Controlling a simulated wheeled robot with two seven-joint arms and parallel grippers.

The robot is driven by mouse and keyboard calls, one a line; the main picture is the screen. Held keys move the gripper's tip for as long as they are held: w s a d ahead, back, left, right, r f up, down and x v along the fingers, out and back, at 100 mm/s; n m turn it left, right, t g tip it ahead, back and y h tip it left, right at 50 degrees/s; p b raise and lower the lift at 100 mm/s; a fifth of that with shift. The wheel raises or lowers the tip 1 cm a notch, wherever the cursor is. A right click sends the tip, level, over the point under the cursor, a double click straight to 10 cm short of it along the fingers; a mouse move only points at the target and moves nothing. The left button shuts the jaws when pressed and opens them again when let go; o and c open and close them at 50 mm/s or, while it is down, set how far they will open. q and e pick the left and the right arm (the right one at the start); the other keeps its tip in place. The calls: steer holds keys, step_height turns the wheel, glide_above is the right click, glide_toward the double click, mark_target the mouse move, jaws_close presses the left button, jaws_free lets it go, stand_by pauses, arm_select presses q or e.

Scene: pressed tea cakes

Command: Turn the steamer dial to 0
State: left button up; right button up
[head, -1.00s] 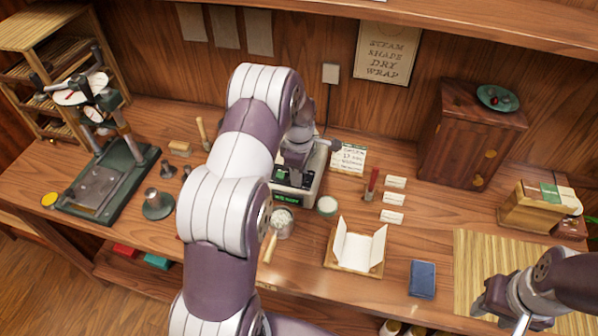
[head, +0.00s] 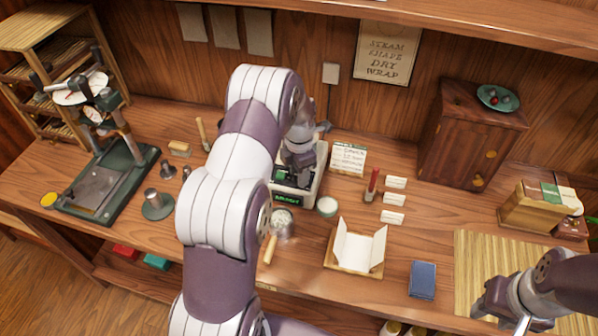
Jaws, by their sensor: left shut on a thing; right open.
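The steamer (head: 312,187) is a pale box with a dark top and a green label on its front, standing mid-table behind my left arm. My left gripper (head: 299,176) points down onto its top and is shut on the steamer dial. The dial is hidden under the fingers, so its setting cannot be read. My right gripper (head: 499,314) is open and empty over the slatted mat at the lower right.
An open paper wrapper (head: 358,247) and blue booklet (head: 423,279) lie nearer the front.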

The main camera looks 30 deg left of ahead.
arm_select(q)
steer(key=shift+w+r+n, duration=0.2)
steer(key=shift+n, duration=0.1)
stand_by(0.4)
steer(key=o, duration=0.8)
steer(key=shift+c, duration=0.2)
steer(key=shift+f, duration=0.1)
steer(key=shift+s, duration=0.1)
step_height(320, 180, up, 8)
steer(key=shift+r+b, duration=0.25)
steer(key=shift+b, duration=0.5)
step_height(320, 180, up, 4)
steer(key=p, duration=0.2)
steer(key=shift+r+p, duration=0.1)
steer(key=shift+p, duration=0.25)
